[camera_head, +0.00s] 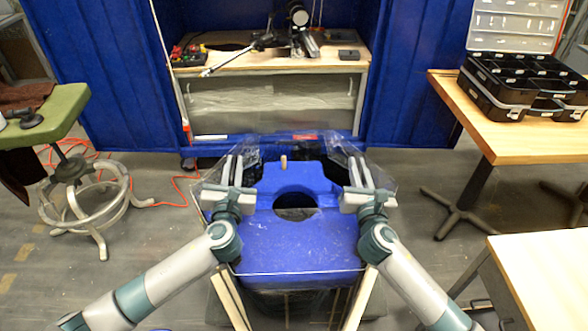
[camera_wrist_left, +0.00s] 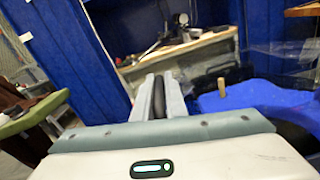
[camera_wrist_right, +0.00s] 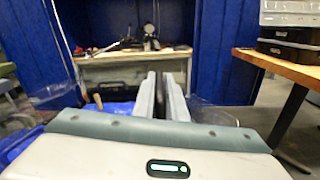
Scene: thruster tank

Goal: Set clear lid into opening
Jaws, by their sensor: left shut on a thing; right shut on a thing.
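A large clear lid (camera_head: 300,272) shows mainly by its thin edges and glare. It lies over or just above the blue tank body (camera_head: 265,240); whether they touch is unclear. The blue body has a round dark opening (camera_head: 296,203) and a small wooden peg (camera_head: 283,163) behind it. My left gripper (camera_head: 232,168) is shut on the lid's left side. My right gripper (camera_head: 362,172) is shut on its right side. The fingers look close together in the left wrist view (camera_wrist_left: 158,98) and right wrist view (camera_wrist_right: 162,95). The gripped edges are hard to see.
A workbench (camera_head: 270,62) with tools stands behind the tank. A green stool (camera_head: 60,115) is at left. A wooden table (camera_head: 530,140) with black organiser cases (camera_head: 520,85) is at right, and another table (camera_head: 545,270) is nearer. Orange cable lies on the floor.

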